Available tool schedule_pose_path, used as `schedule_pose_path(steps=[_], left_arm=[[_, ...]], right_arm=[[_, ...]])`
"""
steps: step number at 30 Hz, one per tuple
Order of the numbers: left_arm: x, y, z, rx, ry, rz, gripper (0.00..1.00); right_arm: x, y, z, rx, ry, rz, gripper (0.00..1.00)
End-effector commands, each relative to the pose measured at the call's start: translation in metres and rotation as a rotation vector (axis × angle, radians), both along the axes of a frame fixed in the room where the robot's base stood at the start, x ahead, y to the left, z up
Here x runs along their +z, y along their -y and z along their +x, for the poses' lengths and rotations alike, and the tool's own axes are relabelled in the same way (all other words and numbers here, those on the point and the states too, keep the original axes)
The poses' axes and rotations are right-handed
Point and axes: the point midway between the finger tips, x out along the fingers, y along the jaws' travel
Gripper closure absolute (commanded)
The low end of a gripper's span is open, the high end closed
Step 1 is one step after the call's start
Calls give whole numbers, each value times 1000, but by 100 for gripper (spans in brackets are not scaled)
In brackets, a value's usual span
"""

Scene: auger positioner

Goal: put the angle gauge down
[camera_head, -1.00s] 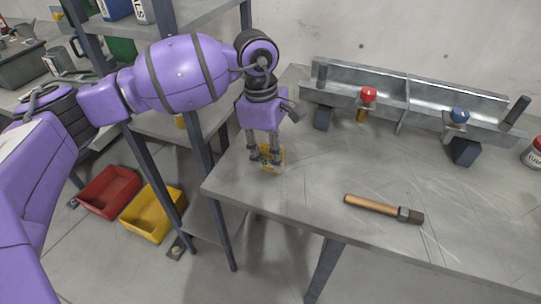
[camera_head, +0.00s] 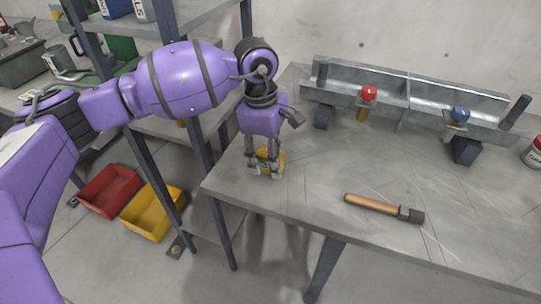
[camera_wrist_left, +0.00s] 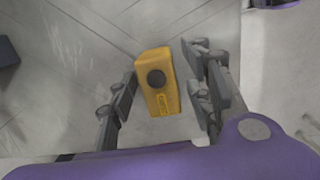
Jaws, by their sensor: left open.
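The angle gauge is a small yellow block with a dark round knob. In the left wrist view the angle gauge (camera_wrist_left: 158,82) lies between the spread fingers of my left gripper (camera_wrist_left: 165,97), with a gap showing on each side. In the head view the angle gauge (camera_head: 270,158) is at the left end of the workbench (camera_head: 320,175), partly hidden behind the fingers. My left gripper (camera_head: 264,174) is open and points down at the bench top. My right gripper is not in view.
A metal trough (camera_head: 420,98) with a red knob (camera_head: 369,93) and a blue knob (camera_head: 460,114) stands at the back. A shelf rack is left, with red (camera_head: 109,190) and yellow (camera_head: 152,212) bins on the floor.

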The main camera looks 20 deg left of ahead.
Motion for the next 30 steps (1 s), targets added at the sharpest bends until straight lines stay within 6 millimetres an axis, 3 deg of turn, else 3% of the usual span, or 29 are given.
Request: schedule_pose_path(steps=[7, 15, 19, 23, 30], left_arm=[[29, -3, 1, 1, 7, 1, 53], [89, -9, 2, 2, 10, 0, 53], [113, -12, 2, 1, 9, 1, 53], [123, -14, 1, 0, 4, -1, 53], [121, -14, 1, 0, -1, 0, 53]], right_arm=[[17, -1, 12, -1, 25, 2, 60], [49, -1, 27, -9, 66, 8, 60], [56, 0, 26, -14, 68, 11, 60], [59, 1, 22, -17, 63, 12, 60], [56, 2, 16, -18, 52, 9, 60]])
